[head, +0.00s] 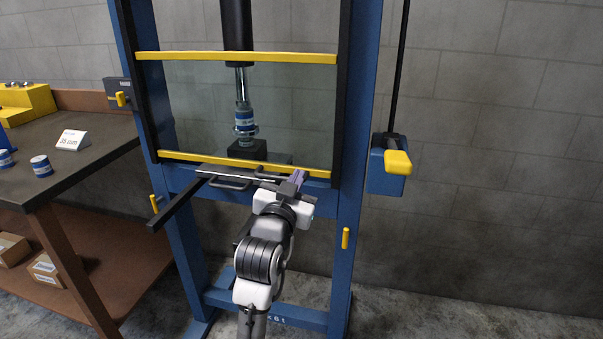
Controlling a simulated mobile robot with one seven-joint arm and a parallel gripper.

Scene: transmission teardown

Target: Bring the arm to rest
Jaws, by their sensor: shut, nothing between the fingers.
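My arm reaches up from the bottom middle of the head view toward the front of a blue press frame (366,120). My gripper (293,180) is at the arm's far end, just below the lower yellow bar of the clear guard (285,110). The gripper is shut with nothing seen between its fingers. It is small in the picture, and I cannot tell whether it touches the press. Behind the guard, a blue and white banded part (245,122) stands upright on a dark block (246,151) under the press ram (236,25).
A dark bar (178,205) juts out from the press at the left of the gripper. A workbench (95,155) with small blue cylinders (41,166) stands at the left. Floor is open at the right.

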